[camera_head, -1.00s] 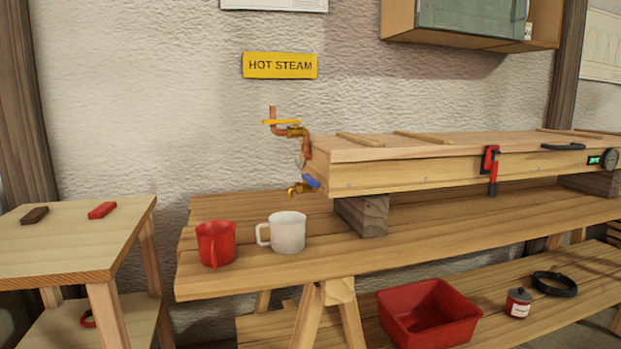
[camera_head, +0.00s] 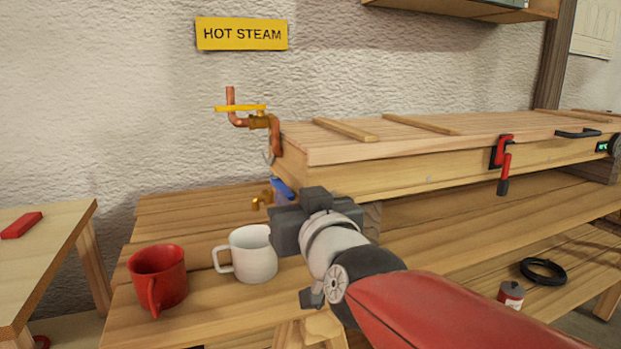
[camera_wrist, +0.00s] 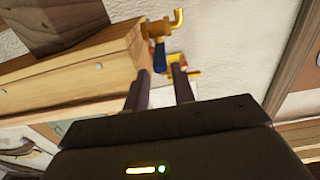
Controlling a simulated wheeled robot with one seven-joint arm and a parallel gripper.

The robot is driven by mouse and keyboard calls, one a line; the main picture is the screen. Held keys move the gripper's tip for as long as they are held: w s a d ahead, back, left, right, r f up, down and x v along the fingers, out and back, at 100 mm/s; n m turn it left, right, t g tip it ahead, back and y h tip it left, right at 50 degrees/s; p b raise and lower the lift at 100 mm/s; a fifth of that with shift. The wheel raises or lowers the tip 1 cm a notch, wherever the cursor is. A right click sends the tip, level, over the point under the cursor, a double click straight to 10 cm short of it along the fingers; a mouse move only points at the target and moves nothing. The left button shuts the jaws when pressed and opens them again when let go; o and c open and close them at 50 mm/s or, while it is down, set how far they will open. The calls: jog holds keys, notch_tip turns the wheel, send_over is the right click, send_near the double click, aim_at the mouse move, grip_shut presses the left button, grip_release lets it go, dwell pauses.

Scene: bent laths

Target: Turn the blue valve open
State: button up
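The blue valve handle (camera_head: 284,189) is on a brass tap (camera_head: 262,199) at the lower left end of the wooden box (camera_head: 390,170). The handle (camera_wrist: 160,56) also shows in the wrist view, just beyond my fingertips. My gripper (camera_wrist: 160,70) is open, its two fingers apart with nothing held between them. The handle shows in line with the gap between the fingers, apart from them as far as I can tell. In the head view my gripper and arm come in from the lower right, and the gripper hides part of the area right below the handle.
A copper pipe with a yellow handle (camera_head: 240,108) rises above the tap, under a HOT STEAM sign (camera_head: 242,34). A white mug (camera_head: 253,256) and a red mug (camera_head: 158,277) stand on the bench, close to my gripper. A red clamp (camera_head: 502,160) grips the box front.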

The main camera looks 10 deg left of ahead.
aim_at(281, 185)
jog(key=x, duration=0.7)
jog(key=shift+c, duration=0.3)
grip_shut()
